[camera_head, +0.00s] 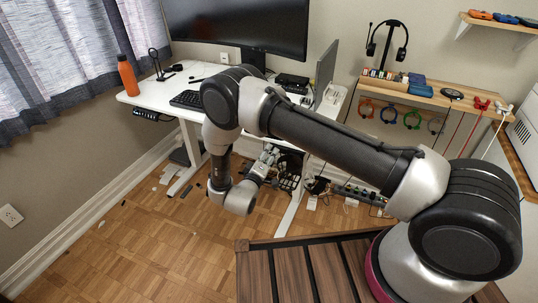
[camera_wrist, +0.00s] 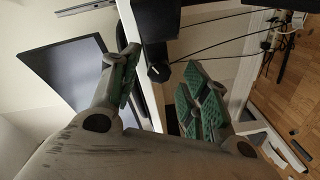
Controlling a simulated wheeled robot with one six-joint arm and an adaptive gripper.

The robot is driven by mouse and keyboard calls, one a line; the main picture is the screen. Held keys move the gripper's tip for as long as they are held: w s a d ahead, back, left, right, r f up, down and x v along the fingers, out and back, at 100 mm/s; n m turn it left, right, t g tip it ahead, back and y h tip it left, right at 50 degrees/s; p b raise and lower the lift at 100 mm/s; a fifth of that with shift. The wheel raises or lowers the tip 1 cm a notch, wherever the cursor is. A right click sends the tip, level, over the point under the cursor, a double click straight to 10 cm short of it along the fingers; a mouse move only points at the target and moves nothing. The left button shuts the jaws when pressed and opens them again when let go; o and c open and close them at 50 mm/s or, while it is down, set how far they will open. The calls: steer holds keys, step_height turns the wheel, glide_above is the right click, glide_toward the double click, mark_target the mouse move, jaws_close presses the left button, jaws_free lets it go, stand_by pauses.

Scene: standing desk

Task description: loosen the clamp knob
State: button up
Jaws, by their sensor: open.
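The clamp knob (camera_wrist: 158,72) shows in the wrist view as a small dark round end with a pale mark, below a black bracket (camera_wrist: 157,20). My gripper (camera_wrist: 160,88) is open, with one green-padded finger on each side of the knob in the picture. The fingers do not appear to touch it; I cannot tell how far beyond the fingertips it lies. In the head view my gripper (camera_head: 268,162) is beneath the front of the white desk (camera_head: 150,96). I cannot make out the knob in that view.
Thin black cables run right from near the knob to a power strip (camera_wrist: 282,35). A monitor (camera_head: 240,25) and keyboard (camera_head: 186,99) are on the desk.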

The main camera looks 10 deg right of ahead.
steer(key=v, duration=1)
steer(key=shift+s, duration=0.25)
